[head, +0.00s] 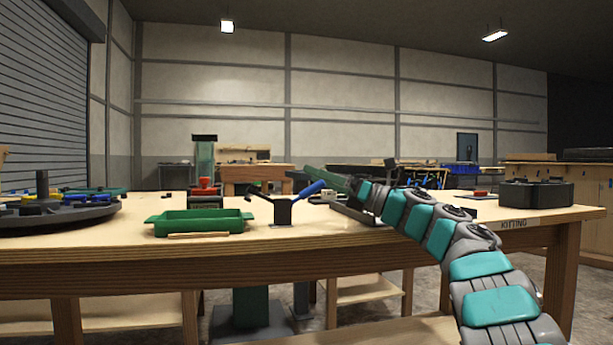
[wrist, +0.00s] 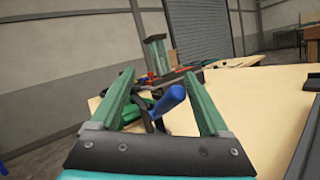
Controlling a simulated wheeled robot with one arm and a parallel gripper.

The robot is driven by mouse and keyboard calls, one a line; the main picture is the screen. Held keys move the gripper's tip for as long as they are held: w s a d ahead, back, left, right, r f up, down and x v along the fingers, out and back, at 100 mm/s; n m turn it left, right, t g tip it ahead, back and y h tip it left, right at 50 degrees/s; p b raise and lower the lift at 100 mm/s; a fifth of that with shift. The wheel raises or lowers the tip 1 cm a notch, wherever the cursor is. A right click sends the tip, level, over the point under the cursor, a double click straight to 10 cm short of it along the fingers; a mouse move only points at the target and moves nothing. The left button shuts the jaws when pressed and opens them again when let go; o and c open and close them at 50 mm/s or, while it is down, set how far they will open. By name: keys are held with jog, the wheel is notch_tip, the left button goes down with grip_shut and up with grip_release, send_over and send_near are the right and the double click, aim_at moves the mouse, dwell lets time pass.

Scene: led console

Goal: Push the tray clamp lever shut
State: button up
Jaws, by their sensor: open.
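The clamp (head: 283,212) is a dark post on the table, right of the green tray (head: 200,222). Its lever has a blue handle (head: 310,189) that slants up to the right. My gripper (head: 328,177) comes in from the right, with its green fingers close to the handle's upper end. In the wrist view my gripper (wrist: 158,73) is open and empty, and the blue handle (wrist: 168,100) shows in the gap between the two fingers. I cannot tell whether a finger touches it. The clamp's base is partly hidden in the wrist view.
A dark round turntable (head: 60,214) stands at the far left of the table. A red item (head: 205,188) sits behind the tray. The table front between tray and clamp is mostly clear.

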jog(key=shift+s+d, duration=0.25)
jog(key=shift+d, duration=0.2)
jog(key=shift+s+d, duration=0.2)
jog(key=shift+d, duration=0.25)
jog(key=shift+s+d+f+b, duration=0.3)
jog(key=shift+d+f+b, duration=0.15)
jog(key=shift+d+b, duration=0.15)
jog(key=shift+s+d+f+b, duration=0.25)
jog(key=shift+d+f+b, duration=0.15)
jog(key=shift+d+b, duration=0.15)
jog(key=shift+s+d+f+b, duration=0.1)
jog(key=shift+s+d+f, duration=0.3)
jog(key=shift+d+f, duration=0.25)
jog(key=shift+s+d+f+b, duration=0.1)
jog(key=shift+s+d+f, duration=0.3)
jog(key=shift+d, duration=0.45)
jog(key=shift+s+d+f+b, duration=0.1)
jog(key=shift+s+d+f, duration=0.3)
jog(key=shift+d+f, duration=0.25)
jog(key=shift+d+r, duration=0.1)
